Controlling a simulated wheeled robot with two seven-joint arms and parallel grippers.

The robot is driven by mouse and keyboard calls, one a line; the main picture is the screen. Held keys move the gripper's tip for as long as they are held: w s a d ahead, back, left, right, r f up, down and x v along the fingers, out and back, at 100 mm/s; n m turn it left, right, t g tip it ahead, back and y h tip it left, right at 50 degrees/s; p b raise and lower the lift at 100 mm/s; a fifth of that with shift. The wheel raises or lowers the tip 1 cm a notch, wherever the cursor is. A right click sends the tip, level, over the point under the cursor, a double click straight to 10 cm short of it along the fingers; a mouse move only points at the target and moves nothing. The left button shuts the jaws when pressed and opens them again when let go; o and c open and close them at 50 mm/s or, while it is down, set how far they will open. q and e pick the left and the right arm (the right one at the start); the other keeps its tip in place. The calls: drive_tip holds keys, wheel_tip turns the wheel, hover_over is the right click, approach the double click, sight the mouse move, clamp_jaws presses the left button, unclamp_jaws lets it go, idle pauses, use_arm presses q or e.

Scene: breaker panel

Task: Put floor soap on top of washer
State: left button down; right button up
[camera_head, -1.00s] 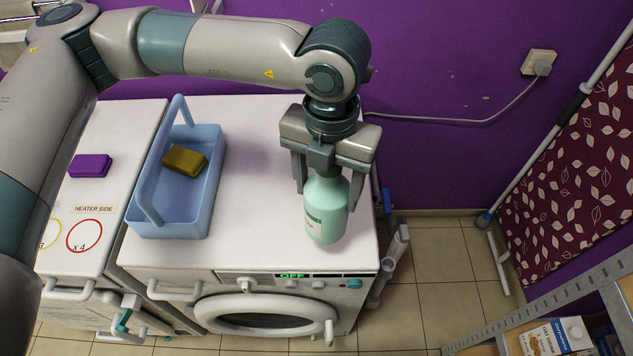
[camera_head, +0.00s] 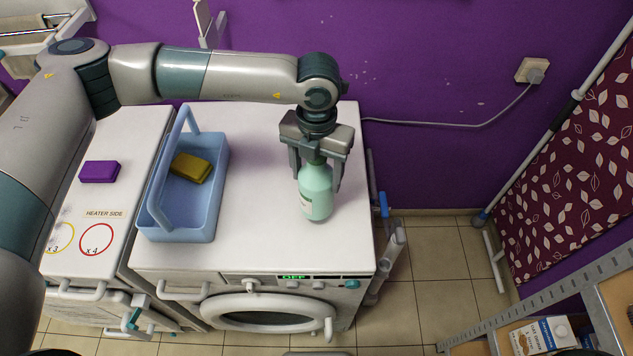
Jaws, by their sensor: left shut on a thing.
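The floor soap (camera_head: 316,194) is a pale green bottle with a label, upright over the right part of the washer's white top. My left gripper (camera_head: 316,166) points down and is shut on the bottle's upper part, one finger on each side. The bottle's cap is hidden between the fingers. The washer (camera_head: 262,236) has a round door and a display reading OFF on its front. I cannot tell for sure whether the bottle's base touches the top. My right gripper is not in view.
A blue caddy (camera_head: 184,235) with a yellow-brown sponge (camera_head: 190,167) stands on the washer's left part. A purple block (camera_head: 99,171) lies on the heater unit at left. Pipes (camera_head: 392,248) run beside the washer's right side. The washer top's middle is clear.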

use_arm(q)
drive_tip(key=shift+f+p, duration=0.5)
drive_tip(key=shift+p, duration=0.15)
drive_tip(key=shift+f+p, duration=0.6)
drive_tip(key=shift+f, duration=1)
drive_tip(key=c, duration=0.5)
unclamp_jaws()
drive_tip(key=shift+c, duration=0.2)
drive_tip(key=shift+r, duration=0.15)
